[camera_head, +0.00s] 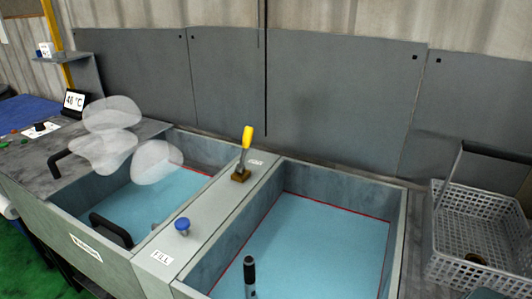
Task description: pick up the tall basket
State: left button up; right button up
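A grey lattice-walled basket (436,262) stands at the far right, on the surface beside the right tank. A tall flat grey handle (451,177) rises from its left side and runs right, out of the picture. A small dark brownish part (476,258) shows low in the basket. The basket's right side is cut off by the picture edge. Neither of my grippers can be made out. A small dark shape at the bottom right edge is too cut off to identify.
Two tanks with light blue liquid, left (160,205) and right (318,245), flank a divider with a yellow-handled lever (246,140) and a blue knob (182,224). Pale vapour (107,150) hangs over the left tank. A black handle (250,275) stands at the front. Grey panels (340,100) close the back.

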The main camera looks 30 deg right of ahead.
aim_at(458, 221)
jog(key=j+z, duration=0.15)
jog(key=z, duration=2.35)
jog(key=l, duration=0.1)
